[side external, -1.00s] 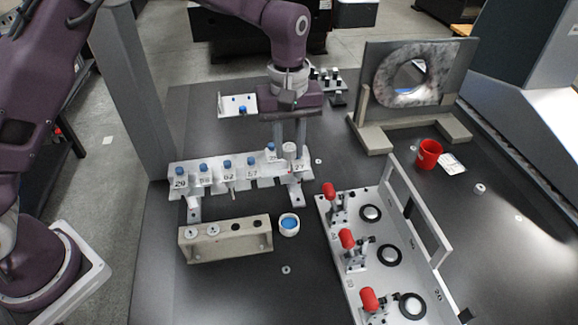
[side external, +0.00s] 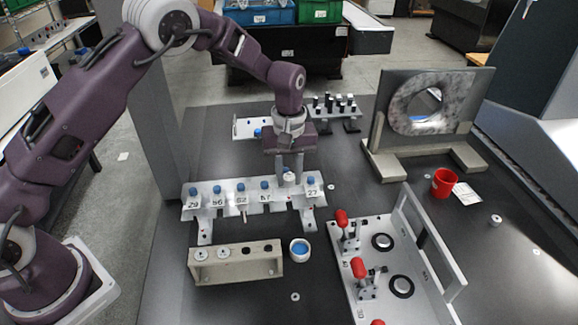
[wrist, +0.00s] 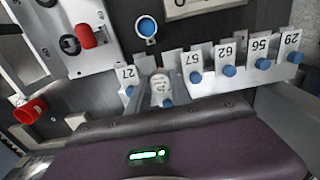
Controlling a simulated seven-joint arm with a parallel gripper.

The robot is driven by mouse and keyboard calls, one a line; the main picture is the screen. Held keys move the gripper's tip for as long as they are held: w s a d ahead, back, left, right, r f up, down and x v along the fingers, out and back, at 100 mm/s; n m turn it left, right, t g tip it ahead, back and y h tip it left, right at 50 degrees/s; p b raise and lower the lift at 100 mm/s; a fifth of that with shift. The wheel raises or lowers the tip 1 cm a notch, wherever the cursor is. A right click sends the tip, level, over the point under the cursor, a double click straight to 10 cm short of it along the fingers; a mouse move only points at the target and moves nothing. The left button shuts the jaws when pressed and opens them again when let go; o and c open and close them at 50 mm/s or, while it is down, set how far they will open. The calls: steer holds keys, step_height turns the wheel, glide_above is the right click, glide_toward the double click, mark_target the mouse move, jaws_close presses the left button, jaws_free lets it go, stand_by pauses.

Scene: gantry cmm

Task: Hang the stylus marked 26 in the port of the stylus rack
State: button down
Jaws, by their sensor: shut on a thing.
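The stylus rack (side external: 207,212) is a pale bar on legs with several blue-capped, numbered styluses along it; 29, 56, 62, 57 and 27 are readable. My gripper (side external: 289,174) points down at the rack between 57 and 27. It is shut on a pale round-ended piece (side external: 289,179), taken to be the stylus marked 26, which also shows in the wrist view (wrist: 161,87). Its marking is too small to read. A blue cap (wrist: 167,103) shows close beside it. The port is hidden behind the piece and fingers, so I cannot tell whether the piece is seated.
A beige block with holes (side external: 237,266) and a white cup with blue inside (side external: 299,250) stand in front of the rack. A clamp fixture with red handles (side external: 358,268) is at right. A red mug (side external: 443,183) and a ring part on a stand (side external: 422,105) are farther right.

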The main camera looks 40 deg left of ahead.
steer(key=shift+f, duration=2.95)
steer(key=shift+f, duration=0.2)
steer(key=c, duration=1.1)
jaws_free()
step_height(320, 180, up, 7)
steer(key=shift+r, duration=0.1)
